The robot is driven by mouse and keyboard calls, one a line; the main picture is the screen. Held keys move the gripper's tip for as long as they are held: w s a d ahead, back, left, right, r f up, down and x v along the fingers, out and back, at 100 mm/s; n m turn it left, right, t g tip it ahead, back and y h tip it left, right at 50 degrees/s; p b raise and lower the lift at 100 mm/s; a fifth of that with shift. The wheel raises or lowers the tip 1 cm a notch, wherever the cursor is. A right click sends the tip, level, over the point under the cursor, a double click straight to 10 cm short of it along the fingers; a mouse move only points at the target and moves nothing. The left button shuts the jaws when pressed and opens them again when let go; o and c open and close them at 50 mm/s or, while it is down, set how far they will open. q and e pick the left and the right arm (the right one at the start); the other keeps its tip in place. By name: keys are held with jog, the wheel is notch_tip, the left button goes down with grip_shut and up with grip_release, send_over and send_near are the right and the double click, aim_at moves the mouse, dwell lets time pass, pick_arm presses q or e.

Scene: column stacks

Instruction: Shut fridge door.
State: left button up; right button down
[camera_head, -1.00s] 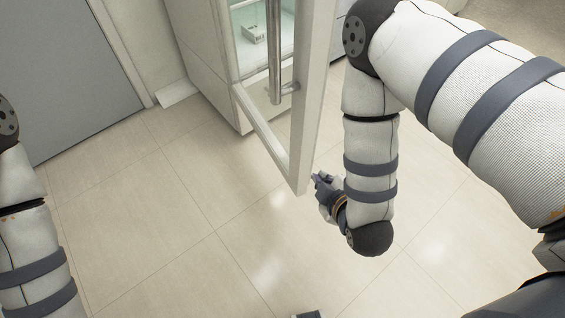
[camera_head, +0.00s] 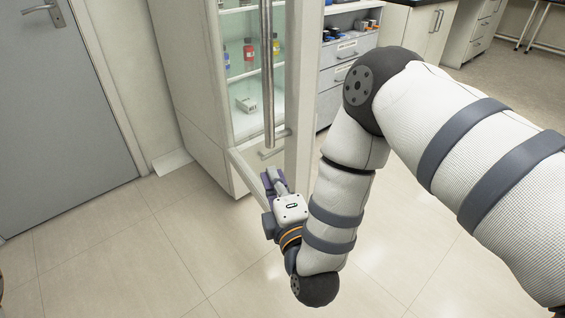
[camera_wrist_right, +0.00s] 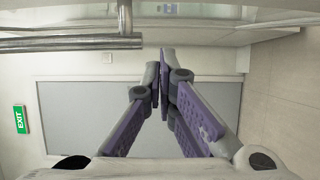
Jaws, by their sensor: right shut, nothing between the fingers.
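The fridge door (camera_head: 299,110) has a white frame and a long vertical metal handle (camera_head: 267,75). It stands open, swung out from the fridge cabinet (camera_head: 187,90). My right gripper (camera_head: 273,180) is shut and empty at the door's lower part, below the handle, and hides the frame's bottom corner. Contact with the door cannot be told. In the right wrist view, the purple-padded fingers (camera_wrist_right: 164,85) meet at their tips, and the metal handle (camera_wrist_right: 75,44) crosses the upper left. My left gripper is not in view.
Shelves inside the fridge hold small bottles (camera_head: 248,50) and a white box (camera_head: 246,104). A drawer unit (camera_head: 345,75) stands to the right. A grey room door (camera_head: 60,130) is at the left. The tiled floor (camera_head: 130,240) in front is clear.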

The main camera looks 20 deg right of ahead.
jog(key=w+d, duration=0.4)
jog(key=shift+w+r, duration=0.15)
jog(key=shift+w, duration=0.05)
jog(key=shift+d, duration=0.1)
